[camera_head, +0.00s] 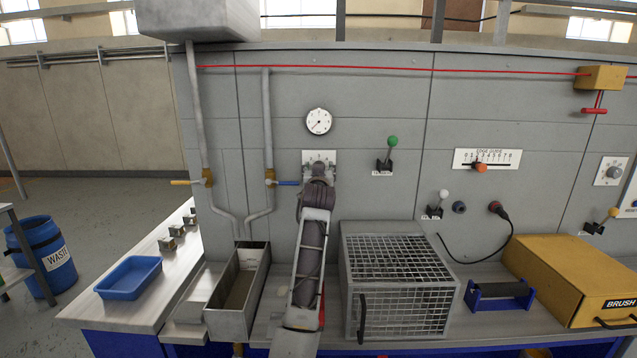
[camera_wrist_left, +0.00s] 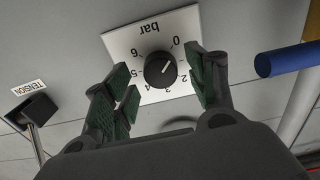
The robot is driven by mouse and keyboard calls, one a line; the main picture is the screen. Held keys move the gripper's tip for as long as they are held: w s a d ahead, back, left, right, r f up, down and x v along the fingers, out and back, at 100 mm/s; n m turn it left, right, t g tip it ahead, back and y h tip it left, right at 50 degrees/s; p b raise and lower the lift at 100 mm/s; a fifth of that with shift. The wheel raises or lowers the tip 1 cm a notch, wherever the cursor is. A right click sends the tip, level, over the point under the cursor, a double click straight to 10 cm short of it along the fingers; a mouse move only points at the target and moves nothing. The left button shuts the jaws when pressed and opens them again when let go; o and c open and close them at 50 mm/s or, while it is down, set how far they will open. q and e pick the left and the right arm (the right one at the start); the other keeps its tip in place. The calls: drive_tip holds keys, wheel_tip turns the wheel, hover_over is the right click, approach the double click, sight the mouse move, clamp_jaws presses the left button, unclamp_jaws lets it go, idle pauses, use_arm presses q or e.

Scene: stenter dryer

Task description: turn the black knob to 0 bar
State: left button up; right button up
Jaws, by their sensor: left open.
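The black knob (camera_wrist_left: 160,70) sits on a white plate (camera_wrist_left: 121,41) marked "bar" with a number scale, seen upside down in the left wrist view. A pale mark on the knob slants to the upper right, toward the low end of the scale by 0 and 1; its exact reading is hard to tell. My left gripper (camera_wrist_left: 160,82) is open, with its green-padded fingers on either side of the knob and no clear contact. In the head view, my left gripper (camera_head: 318,178) covers the knob; only the plate's upper part (camera_head: 320,156) shows. My right gripper is out of view.
A round gauge (camera_head: 319,121) is above the plate. A blue-handled valve (camera_head: 287,183) is close left, a green-topped lever (camera_head: 389,150) right. Below are a metal trough (camera_head: 257,262) and a wire cage (camera_head: 400,270). The "TENSION" lever (camera_wrist_left: 37,112) shows in the wrist view.

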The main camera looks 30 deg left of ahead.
use_arm(q)
drive_tip(key=v, duration=1.1)
drive_tip(key=shift+s+d+f, duration=0.1)
drive_tip(key=shift+f, duration=0.05)
idle(0.7)
